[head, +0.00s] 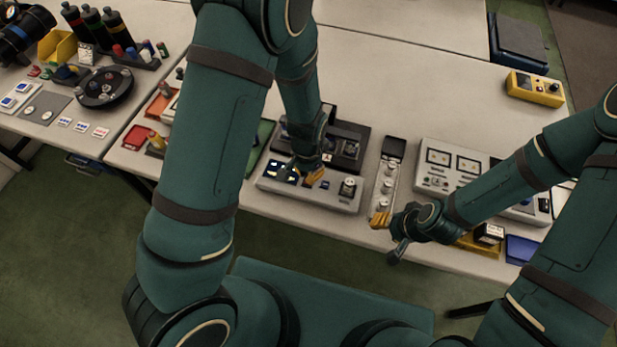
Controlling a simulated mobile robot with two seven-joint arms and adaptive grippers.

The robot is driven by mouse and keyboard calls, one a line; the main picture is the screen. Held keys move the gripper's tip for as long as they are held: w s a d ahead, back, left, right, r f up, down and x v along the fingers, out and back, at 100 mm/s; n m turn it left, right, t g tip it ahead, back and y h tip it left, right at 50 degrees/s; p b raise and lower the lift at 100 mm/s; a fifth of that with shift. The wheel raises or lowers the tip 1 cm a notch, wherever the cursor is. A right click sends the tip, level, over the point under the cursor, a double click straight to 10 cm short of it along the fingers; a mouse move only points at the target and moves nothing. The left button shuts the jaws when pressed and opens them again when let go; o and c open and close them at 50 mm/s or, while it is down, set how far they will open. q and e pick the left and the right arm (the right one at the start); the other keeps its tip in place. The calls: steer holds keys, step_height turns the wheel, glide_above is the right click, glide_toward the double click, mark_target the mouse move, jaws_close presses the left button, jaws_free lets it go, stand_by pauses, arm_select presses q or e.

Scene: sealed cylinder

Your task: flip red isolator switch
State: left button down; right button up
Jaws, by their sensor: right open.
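I cannot pick out a red isolator switch for certain; my arms cover part of the table.
A black unit (350,140) stands behind the grey box. A wide grey meter panel (440,157) is to the right, partly behind my right arm. A yellow device (535,88) lies at the far right. A side table (75,145) at left holds bottles and parts. The table's back middle is clear.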

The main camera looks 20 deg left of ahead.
mark_target(381, 234)
arm_select(q)
steer(key=shift+f+b, duration=1.2)
steer(key=shift+f, duration=0.25)
arm_select(e)
steer(key=shift+f, duration=1.15)
arm_select(q)
steer(key=shift+s+f+b, duration=0.15)
steer(key=shift+f+b, duration=0.2)
steer(key=shift+f, duration=0.05)
arm_select(e)
steer(key=shift+s+f, duration=0.1)
steer(key=shift+f, duration=0.25)
arm_select(q)
steer(key=shift+r, duration=0.15)
arm_select(e)
steer(key=shift+r, duration=0.15)
arm_select(q)
steer(key=shift+r+p, duration=0.85)
arm_select(e)
steer(key=shift+r, duration=0.55)
arm_select(q)
steer(key=shift+r+p, duration=2)
steer(key=shift+r, duration=0.6)
arm_select(e)
steer(key=shift+r, duration=2.1)
arm_select(q)
steer(key=shift+f, duration=0.15)
arm_select(e)
steer(key=shift+d+r, duration=0.1)
